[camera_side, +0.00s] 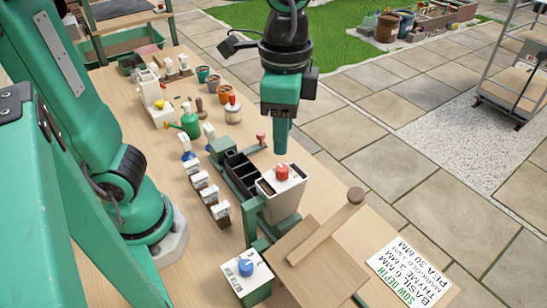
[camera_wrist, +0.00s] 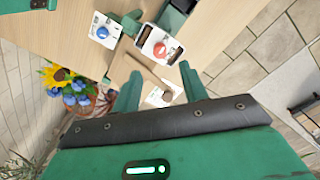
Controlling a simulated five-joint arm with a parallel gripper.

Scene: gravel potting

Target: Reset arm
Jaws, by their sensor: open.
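My gripper (camera_side: 281,140) hangs pointing down in the side view, above the right part of the wooden bench (camera_side: 150,100). In the wrist view the two green fingers of my gripper (camera_wrist: 160,88) stand apart with nothing between them. Below the fingers in the side view is a white bin with a red knob (camera_side: 283,173); the red knob also shows in the wrist view (camera_wrist: 160,51). A gap seems to lie between fingers and bin. A white-topped box with a blue knob (camera_side: 246,266) stands nearer the camera.
A tilted wooden board (camera_side: 310,255) with a wooden stick (camera_side: 326,228) lies beside the bin. A sowing-depth card (camera_side: 409,270) is at the bench's near right. Dark trays (camera_side: 242,172), a green watering can (camera_side: 189,122) and several small pots stand farther back. Paving lies right of the bench.

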